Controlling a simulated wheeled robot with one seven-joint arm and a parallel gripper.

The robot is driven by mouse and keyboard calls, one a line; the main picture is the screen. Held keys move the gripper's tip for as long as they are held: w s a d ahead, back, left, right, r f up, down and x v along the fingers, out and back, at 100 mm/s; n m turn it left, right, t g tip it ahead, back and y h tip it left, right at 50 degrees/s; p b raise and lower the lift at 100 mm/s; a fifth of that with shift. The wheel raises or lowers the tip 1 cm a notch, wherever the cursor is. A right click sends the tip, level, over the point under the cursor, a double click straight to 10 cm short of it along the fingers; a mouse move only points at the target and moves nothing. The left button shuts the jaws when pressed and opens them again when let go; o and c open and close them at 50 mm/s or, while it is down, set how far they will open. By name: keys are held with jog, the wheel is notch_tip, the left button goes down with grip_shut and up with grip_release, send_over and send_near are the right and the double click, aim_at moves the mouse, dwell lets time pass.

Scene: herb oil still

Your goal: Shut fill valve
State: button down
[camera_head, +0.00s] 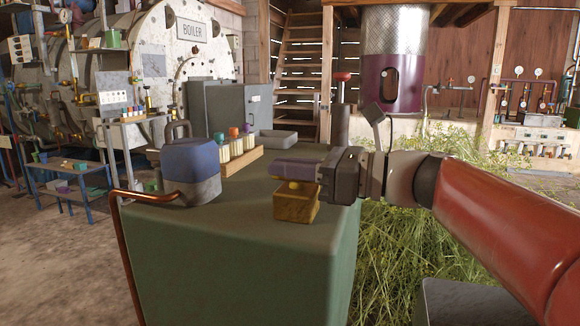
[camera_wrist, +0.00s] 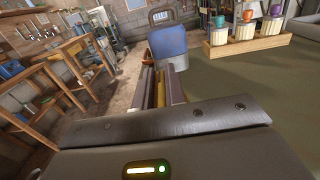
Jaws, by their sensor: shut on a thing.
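My gripper (camera_head: 290,168) reaches left over the green bench top, with its fingers level. It is shut on the yellow top piece (camera_head: 296,187) of a small yellow block-shaped fitting, probably the fill valve. The fitting's yellow body (camera_head: 297,206) rests on the bench near its front edge. In the wrist view a yellow strip (camera_wrist: 160,92) shows between the two fingers (camera_wrist: 160,85). The fingers hide most of the top piece, so I cannot tell how far it is turned.
A blue-grey jug (camera_head: 191,172) stands left on the green bench (camera_head: 230,240). Behind it is a wooden rack (camera_head: 245,162) of bottles with coloured caps and a grey tray (camera_head: 272,140). A post with a red top (camera_head: 342,76) stands beyond my gripper. A copper pipe (camera_head: 134,250) runs along the bench's left edge.

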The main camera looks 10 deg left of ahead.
jog(key=shift+r+g+p, duration=0.1)
jog(key=shift+g+p, duration=0.2)
jog(key=shift+p, duration=0.1)
jog(key=n+g+p, duration=0.2)
jog(key=p, duration=0.1)
jog(key=g+p, duration=0.1)
jog(key=shift+r+n+g, duration=0.25)
jog(key=shift+n+g, duration=0.15)
jog(key=n+g+p, duration=0.1)
jog(key=g, duration=0.1)
jog(key=n+g+h+p, duration=0.1)
jog(key=g+p, duration=0.1)
jog(key=shift+s+f+n+h, duration=0.15)
jog(key=shift+s+n+h, duration=0.05)
jog(key=shift+n+h, duration=0.1)
jog(key=n+g+h, duration=0.2)
jog(key=g, duration=0.1)
jog(key=n+g+p, duration=0.1)
jog(key=shift+s+d+f+n+g+h, duration=0.1)
jog(key=shift+d+f+n+g+h, duration=0.1)
jog(key=shift+d+n+g+h, duration=0.15)
jog(key=n+g+h, duration=0.3)
jog(key=h, duration=0.1)
jog(key=shift+s+n+g+h, duration=0.1)
jog(key=shift+n+g+h, duration=0.15)
jog(key=shift+s+d+n+g+h, duration=0.1)
jog(key=shift+n+g+h, duration=0.7)
jog(key=shift+n+h, duration=0.55)
jog(key=shift+f+h, duration=0.1)
jog(key=shift+h, duration=0.55)
